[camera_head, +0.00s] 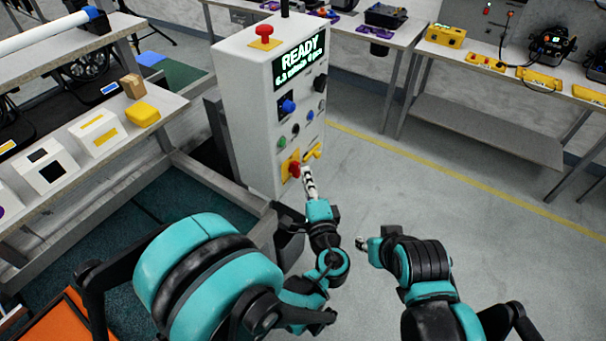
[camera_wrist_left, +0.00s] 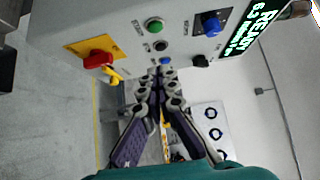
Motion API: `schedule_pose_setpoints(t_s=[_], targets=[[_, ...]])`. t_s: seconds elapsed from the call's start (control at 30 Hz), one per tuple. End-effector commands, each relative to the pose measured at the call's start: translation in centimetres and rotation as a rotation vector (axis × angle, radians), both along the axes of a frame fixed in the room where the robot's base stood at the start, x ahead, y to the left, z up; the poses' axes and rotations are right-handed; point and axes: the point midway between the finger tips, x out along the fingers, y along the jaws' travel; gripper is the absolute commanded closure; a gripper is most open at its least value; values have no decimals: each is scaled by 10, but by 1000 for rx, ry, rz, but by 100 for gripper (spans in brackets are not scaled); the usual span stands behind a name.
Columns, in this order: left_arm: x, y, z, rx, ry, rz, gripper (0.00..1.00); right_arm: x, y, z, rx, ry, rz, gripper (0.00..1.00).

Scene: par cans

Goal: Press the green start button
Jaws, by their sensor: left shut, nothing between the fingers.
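The green button (camera_head: 281,142) is on the front of the white control cabinet (camera_head: 240,110), left of a dark button and a blue button (camera_head: 310,115). In the left wrist view the green button (camera_wrist_left: 155,25) is uncovered, beyond my fingertips. My left gripper (camera_head: 307,172) is shut and empty, in front of the cabinet's lower part and below the green button in the head view. In the left wrist view its fingertips (camera_wrist_left: 160,70) overlap the area by the blue button (camera_wrist_left: 166,61); I see no clear contact. My right gripper (camera_head: 362,243) is farther right, small and partly hidden.
A red switch on a yellow plate (camera_head: 291,166) and a yellow lever (camera_head: 313,152) sit close to my left fingertips. A blue knob (camera_head: 287,106) is above the green button. The display reads READY. A shelf bench (camera_head: 60,200) stands left; the floor at right is clear.

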Motion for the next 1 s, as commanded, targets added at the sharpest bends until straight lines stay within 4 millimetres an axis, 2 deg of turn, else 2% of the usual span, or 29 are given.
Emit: schedule_pose_setpoints(t_s=[0.2, 0.37, 0.6, 1.0], targets=[[49, 10, -2, 0, 0, 6, 100, 0, 0, -10, 0, 0, 0, 60], [78, 18, -2, 0, 0, 5, 100, 0, 0, -16, 0, 0, 0, 60], [93, 40, -1, 0, 1, 2, 100, 0, 0, -23, 0, 0, 0, 60], [96, 44, 0, 0, 1, -1, 100, 0, 0, -23, 0, 0, 0, 60]])
